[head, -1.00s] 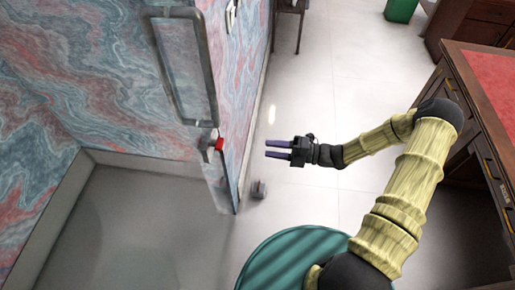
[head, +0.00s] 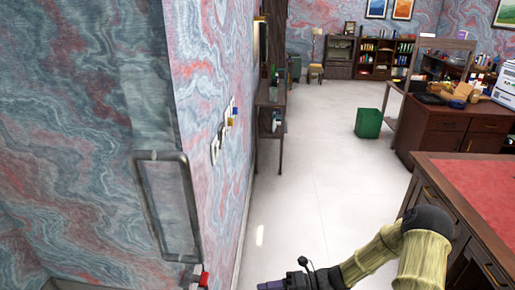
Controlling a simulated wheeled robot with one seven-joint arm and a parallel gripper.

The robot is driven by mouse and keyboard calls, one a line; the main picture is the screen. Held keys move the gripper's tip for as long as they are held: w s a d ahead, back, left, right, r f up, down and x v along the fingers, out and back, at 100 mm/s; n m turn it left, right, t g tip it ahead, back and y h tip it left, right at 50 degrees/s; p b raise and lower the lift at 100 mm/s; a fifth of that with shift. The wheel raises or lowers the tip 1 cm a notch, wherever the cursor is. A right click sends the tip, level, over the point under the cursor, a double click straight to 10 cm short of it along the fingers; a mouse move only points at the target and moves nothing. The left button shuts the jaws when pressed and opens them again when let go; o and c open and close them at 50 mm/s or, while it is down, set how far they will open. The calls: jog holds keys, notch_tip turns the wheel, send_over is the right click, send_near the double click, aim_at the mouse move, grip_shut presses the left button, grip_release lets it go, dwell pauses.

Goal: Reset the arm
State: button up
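My gripper (head: 270,286) is at the bottom edge of the head view, cut off by the frame. Only its dark body and a bit of one purple finger show, so its opening is hidden now. My yellow-and-black arm reaches in from the lower right, bent at a black joint, with the forearm pointing left. Nothing is seen in the visible part of the gripper.
A marbled wall (head: 215,70) with a grey frame (head: 168,207) stands at left. A red-topped desk (head: 470,190) is close at right of my arm. A green bin (head: 368,123) and a wooden desk (head: 455,128) stand farther back. The pale floor (head: 310,170) between is clear.

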jog(key=s+d+r+n+g+h, duration=0.1)
jog(key=s+d+r+n+h, duration=0.25)
jog(key=n, duration=0.55)
jog(key=s+d+n+g+h, duration=0.2)
jog(key=s+n+h, duration=0.2)
jog(key=n+h, duration=0.35)
jog(key=s+d+r+n+t+h, duration=0.2)
jog(key=d+r+n+t+h, duration=0.3)
jog(key=r+n, duration=0.6)
jog(key=d+n+t, duration=0.1)
jog(key=n, duration=0.5)
jog(key=shift+d+r, duration=0.15)
jog(key=shift+r, duration=0.05)
jog(key=shift+c, duration=0.6)
jog(key=shift+w, duration=0.1)
